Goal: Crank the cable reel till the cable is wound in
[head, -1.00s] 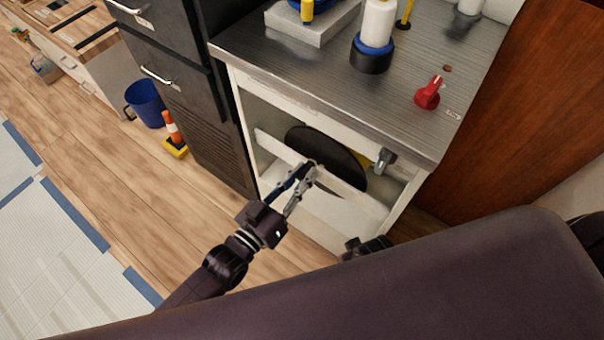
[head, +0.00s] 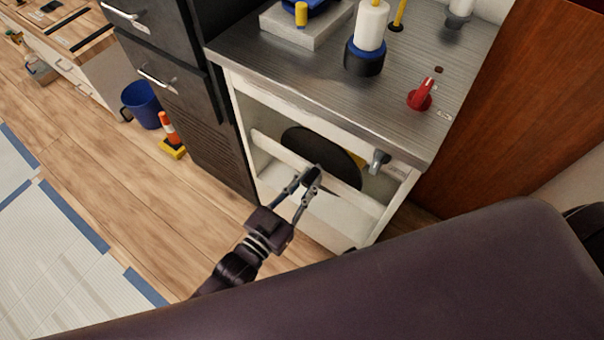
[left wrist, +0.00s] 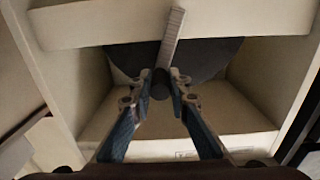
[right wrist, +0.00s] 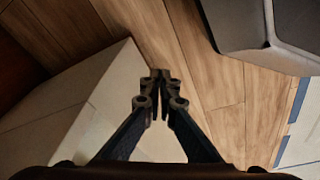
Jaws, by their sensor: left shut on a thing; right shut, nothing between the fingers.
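The cable reel (head: 318,148) shows as a dark round disc inside the open white cabinet, behind a pale crossbar. In the left wrist view, the reel disc (left wrist: 208,58) has a thin grey crank arm (left wrist: 173,38) in front of it. My left gripper (head: 311,180) is shut on the dark crank handle (left wrist: 160,86), in front of the crossbar. I cannot make out the cable itself. My right gripper (right wrist: 159,82) is shut and empty, above the floor beside a pale panel. Its fingers do not show in the head view.
The pale crossbar (head: 345,187) spans the cabinet opening. A grey fitting (head: 379,161) hangs under the steel worktop (head: 300,75). A red switch handle (head: 420,97) stands on top. Black drawers (head: 165,60) stand left, a blue bucket (head: 142,104) beyond.

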